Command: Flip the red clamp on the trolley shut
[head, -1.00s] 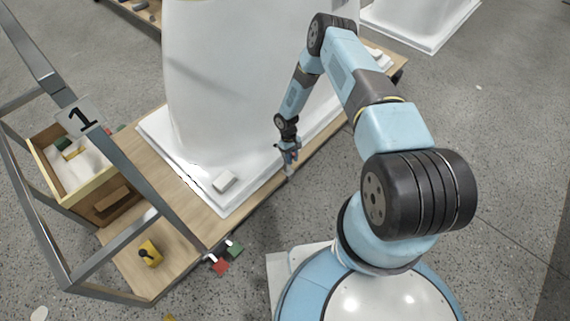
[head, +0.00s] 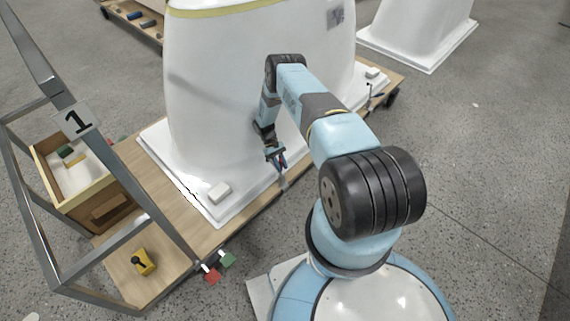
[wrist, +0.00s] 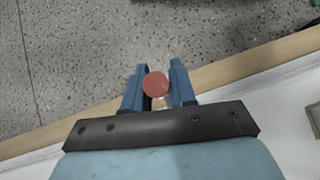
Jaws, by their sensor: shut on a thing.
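The trolley (head: 185,240) has a wooden deck carrying a tall white tub shell (head: 215,110) on a white flanged base. My gripper (head: 279,163) is low beside the shell, at the deck's near long edge. In the wrist view, my gripper (wrist: 157,72) has its two blue fingers either side of the round red end of the clamp (wrist: 155,85) and is shut on it. A pale part shows just below the red end. The rest of the clamp is mostly hidden by the gripper, so its lever angle is unclear.
A grey metal frame (head: 150,205) with a "1" sign rises at the trolley's left end. A wooden box (head: 95,195) stands behind it, and a yellow block with a black knob (head: 143,262) sits on the deck. Grey floor is clear to the right.

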